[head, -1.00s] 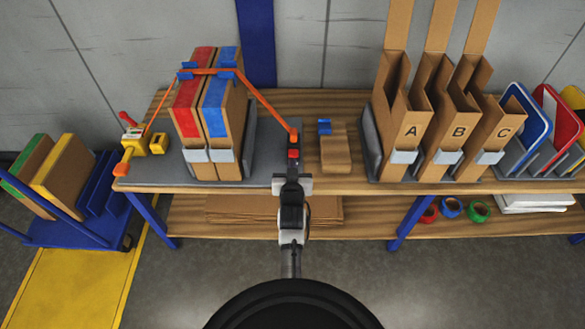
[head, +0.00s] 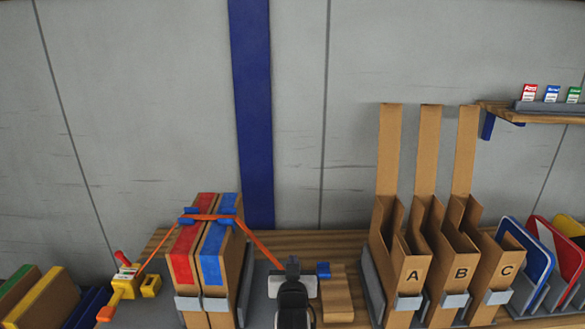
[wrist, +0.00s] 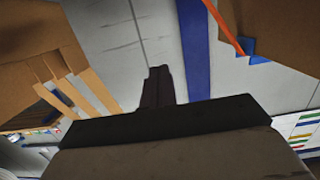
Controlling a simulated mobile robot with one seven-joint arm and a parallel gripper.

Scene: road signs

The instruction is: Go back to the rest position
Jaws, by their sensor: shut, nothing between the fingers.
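My gripper (head: 292,264) is at the lower middle of the head view, in front of the bench and just right of the strapped boxes. Its fingers are closed together and empty; they also show as a dark upright pair in the wrist view (wrist: 158,85). An orange strap (head: 262,248) runs over two cardboard boxes, one with red tape (head: 184,255) and one with blue tape (head: 212,256). The strap's right end is hidden behind my gripper. The strap and a blue corner piece also show at the upper right of the wrist view (wrist: 226,28).
A yellow and orange ratchet (head: 126,285) lies left of the boxes. Cardboard bins A (head: 412,275), B (head: 460,273) and C (head: 506,270) stand to the right, beside signs in a rack (head: 530,262). A wall shelf (head: 500,110) is at upper right. The space above my gripper is clear.

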